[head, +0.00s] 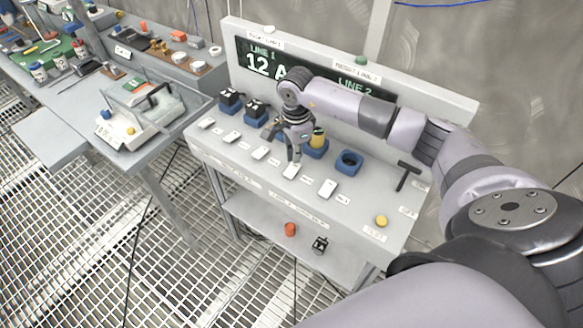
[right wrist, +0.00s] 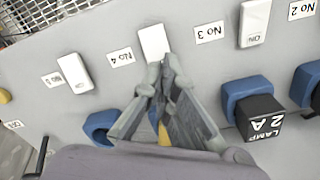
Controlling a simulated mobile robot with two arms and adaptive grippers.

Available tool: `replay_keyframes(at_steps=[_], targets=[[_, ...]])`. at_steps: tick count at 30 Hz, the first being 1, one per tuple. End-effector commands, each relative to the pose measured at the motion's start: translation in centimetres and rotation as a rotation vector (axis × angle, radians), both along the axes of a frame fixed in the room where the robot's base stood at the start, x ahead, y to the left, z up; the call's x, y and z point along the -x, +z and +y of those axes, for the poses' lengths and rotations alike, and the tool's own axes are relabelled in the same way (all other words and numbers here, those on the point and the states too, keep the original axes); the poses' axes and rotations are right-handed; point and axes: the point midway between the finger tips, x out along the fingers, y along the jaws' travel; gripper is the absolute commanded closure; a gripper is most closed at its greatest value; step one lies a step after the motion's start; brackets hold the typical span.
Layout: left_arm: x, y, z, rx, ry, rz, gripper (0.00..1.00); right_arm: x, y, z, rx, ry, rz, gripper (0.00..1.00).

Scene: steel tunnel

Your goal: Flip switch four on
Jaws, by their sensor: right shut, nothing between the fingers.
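Switch four is a white rocker (head: 291,171) in the front row of the grey console. It also shows in the right wrist view (right wrist: 153,40), with the label No 4 (right wrist: 121,57) to its left. My right gripper (head: 294,158) is shut and empty, pointing down at this switch. In the right wrist view its fingertips (right wrist: 163,68) overlap the switch's lower edge; I cannot tell whether they touch it. I cannot tell which way the switch is set. My left gripper is not in view.
Neighbouring white switches stand on both sides, including switch three (right wrist: 254,22) and switch five (right wrist: 76,73). Blue sockets, one empty (head: 349,161), line up behind. A black T-shaped handle (head: 407,174) and yellow button (head: 381,221) are at the right. A display (head: 268,63) reads LINE 1, 12 A.

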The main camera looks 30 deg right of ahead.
Motion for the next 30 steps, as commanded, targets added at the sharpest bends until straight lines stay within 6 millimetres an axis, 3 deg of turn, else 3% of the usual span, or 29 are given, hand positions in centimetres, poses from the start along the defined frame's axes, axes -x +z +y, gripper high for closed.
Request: replay_keyframes(at_steps=[30], targets=[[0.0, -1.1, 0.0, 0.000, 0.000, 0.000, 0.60, 0.0, -1.2, 0.0, 0.000, 0.000, 0.000, 1.00]])
